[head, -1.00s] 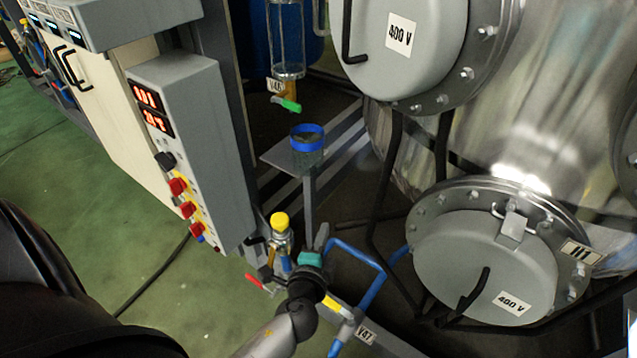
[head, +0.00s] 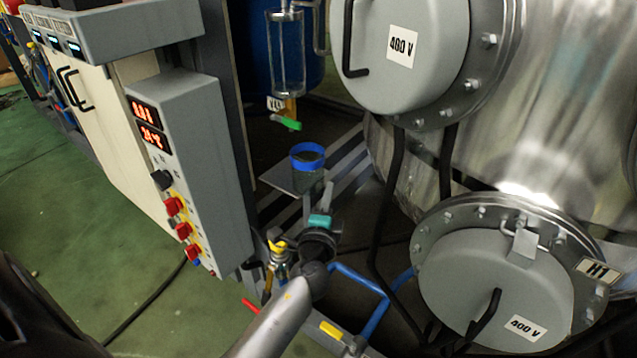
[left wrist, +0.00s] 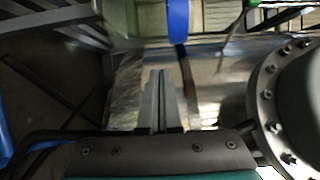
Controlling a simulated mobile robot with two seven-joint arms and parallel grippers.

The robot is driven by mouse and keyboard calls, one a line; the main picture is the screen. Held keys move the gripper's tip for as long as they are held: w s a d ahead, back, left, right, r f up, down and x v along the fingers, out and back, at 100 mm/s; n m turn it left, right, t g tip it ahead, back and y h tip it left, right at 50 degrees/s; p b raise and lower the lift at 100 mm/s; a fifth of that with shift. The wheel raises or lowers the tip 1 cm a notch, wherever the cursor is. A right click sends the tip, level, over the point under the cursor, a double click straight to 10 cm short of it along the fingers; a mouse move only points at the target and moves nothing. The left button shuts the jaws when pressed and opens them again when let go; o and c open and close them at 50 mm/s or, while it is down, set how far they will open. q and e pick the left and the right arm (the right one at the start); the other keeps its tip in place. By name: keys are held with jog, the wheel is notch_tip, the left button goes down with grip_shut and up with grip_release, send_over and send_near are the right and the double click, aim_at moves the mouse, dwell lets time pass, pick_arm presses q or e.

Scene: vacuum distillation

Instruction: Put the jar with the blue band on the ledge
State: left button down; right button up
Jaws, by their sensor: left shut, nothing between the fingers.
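The jar with the blue band (head: 307,172) is clear and stands upright on the small grey ledge (head: 277,178), in the middle of the head view. My left gripper (head: 328,188) is in front of the jar and a little to its right, low near its base. Its fingers are shut with nothing between them. In the left wrist view the shut fingers (left wrist: 161,100) point toward the jar, whose blue band (left wrist: 178,20) shows at the top edge. The gripper appears apart from the jar. My right gripper is not in view.
A sight glass with a green-handled valve (head: 287,122) hangs above and behind the jar. A control box (head: 185,165) is at the left. Metal vessels with 400 V covers (head: 490,280) fill the right. A yellow-topped fitting (head: 278,247) and blue pipe (head: 360,290) lie below.

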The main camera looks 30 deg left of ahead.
aim_at(298, 174)
pick_arm(q)
jog(key=w+a, duration=0.1)
jog(key=a, duration=0.1)
jog(key=w+a, duration=0.1)
jog(key=a, duration=0.1)
jog(key=shift+w, duration=0.1)
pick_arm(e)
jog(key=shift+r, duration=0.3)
pick_arm(q)
jog(key=shift+w+a, duration=0.1)
jog(key=shift+a, duration=0.15)
jog(key=a, duration=0.1)
jog(key=w+a+b, duration=0.1)
jog(key=a, duration=0.1)
jog(key=w+a+b, duration=0.1)
jog(key=a, duration=0.1)
jog(key=shift+w+a+f, duration=0.1)
jog(key=shift+w, duration=0.05)
jog(key=shift+w+a, duration=0.2)
jog(key=shift+a, duration=0.35)
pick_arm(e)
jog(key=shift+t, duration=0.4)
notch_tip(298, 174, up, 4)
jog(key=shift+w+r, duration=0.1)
pick_arm(q)
jog(key=shift+d, duration=0.1)
